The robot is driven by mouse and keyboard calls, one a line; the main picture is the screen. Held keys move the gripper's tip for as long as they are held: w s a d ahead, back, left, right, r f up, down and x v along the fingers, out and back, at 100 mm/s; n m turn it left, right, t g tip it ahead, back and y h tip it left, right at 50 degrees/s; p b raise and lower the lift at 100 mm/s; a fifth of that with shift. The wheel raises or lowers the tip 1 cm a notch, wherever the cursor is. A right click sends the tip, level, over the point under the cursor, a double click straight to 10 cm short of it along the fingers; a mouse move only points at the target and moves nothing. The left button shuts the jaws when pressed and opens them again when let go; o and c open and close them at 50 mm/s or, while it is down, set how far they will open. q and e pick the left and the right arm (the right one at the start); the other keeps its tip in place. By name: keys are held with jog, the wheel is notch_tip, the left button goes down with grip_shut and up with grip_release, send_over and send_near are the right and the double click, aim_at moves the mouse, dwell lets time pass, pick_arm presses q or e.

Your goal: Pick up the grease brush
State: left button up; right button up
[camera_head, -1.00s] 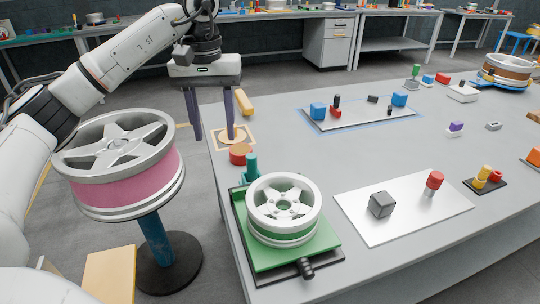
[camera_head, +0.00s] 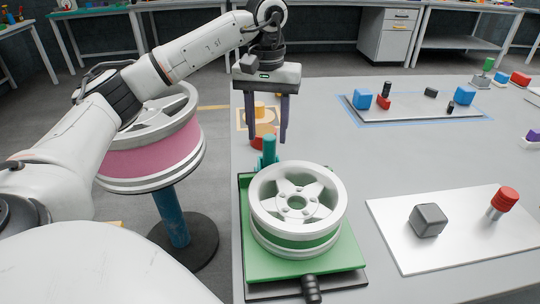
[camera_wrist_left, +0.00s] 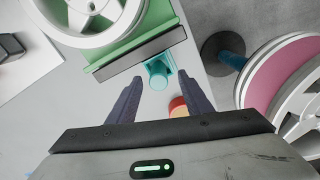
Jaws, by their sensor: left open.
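My left gripper (camera_head: 268,140) is open and points down, its two dark fingers apart near the table's left edge. It also shows in the left wrist view (camera_wrist_left: 159,77), with nothing held between the fingers. A red-orange round pot (camera_head: 263,142) stands behind the fingers, partly hidden; a bit of it shows beside one finger in the wrist view (camera_wrist_left: 178,106). A yellow-orange piece (camera_head: 260,112) shows between the fingers, partly hidden. I cannot make out a brush shape for certain. My right gripper is not in view.
A teal post (camera_head: 269,151) stands just below the fingers at the green fixture (camera_head: 262,262), which bears a silver wheel (camera_head: 297,203). A pink-banded wheel (camera_head: 150,165) sits on a stand at left. A white board (camera_head: 455,245) lies right.

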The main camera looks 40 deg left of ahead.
aim_at(269, 136)
pick_arm(q)
jog(key=f, duration=0.5)
jog(key=shift+w+f, duration=0.2)
jog(key=shift+w, duration=0.1)
jog(key=c, duration=1.2)
